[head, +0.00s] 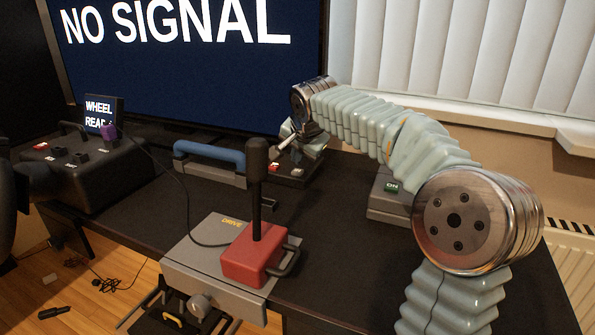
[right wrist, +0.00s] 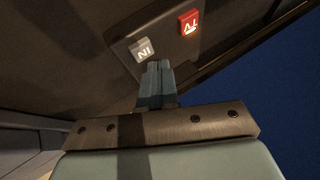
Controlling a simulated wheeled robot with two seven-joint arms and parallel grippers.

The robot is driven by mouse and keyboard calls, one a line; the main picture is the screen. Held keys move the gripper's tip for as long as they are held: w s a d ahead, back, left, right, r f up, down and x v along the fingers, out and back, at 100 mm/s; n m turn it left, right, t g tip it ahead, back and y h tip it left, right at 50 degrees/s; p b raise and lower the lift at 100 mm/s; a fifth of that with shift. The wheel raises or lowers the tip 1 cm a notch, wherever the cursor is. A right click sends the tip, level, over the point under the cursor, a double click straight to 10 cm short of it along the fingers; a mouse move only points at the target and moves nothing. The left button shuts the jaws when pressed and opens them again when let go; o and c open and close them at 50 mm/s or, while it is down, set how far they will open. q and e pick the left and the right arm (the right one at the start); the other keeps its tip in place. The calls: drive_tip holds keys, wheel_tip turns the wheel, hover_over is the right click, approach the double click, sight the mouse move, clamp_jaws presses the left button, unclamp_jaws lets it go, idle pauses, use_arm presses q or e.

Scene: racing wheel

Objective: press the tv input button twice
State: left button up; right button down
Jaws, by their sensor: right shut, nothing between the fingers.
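The TV (head: 180,75) at the back shows "NO SIGNAL" on dark blue. A small dark button panel (head: 293,181) stands on the desk below its right corner. In the right wrist view the panel carries a lit red "TV" button (right wrist: 188,22) and a grey-white "IN" button (right wrist: 143,50). My right gripper (head: 284,146) is over the panel, its arm reaching in from the right. In the right wrist view its shut, empty fingertips (right wrist: 158,66) are right beside the "IN" button; I cannot tell whether they touch it. My left gripper is out of view.
A red box with a black shift lever (head: 254,255) stands on a grey "DRIVE" plate at the desk's front. A blue-handled bar (head: 210,154) lies behind it. A black control box (head: 85,160) with a "WHEEL" display is left. A grey "ON" box (head: 390,205) sits under my right arm.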

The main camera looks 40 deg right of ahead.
sight(299, 171)
drive_tip(key=shift+f+b, duration=0.45)
drive_tip(key=shift+f+b, duration=0.35)
drive_tip(key=shift+f, duration=0.05)
idle(0.6)
idle(0.4)
drive_tip(key=shift+r+p, duration=0.7)
drive_tip(key=shift+r, duration=0.15)
wheel_tip(299, 171, up, 5)
drive_tip(key=p, duration=0.4)
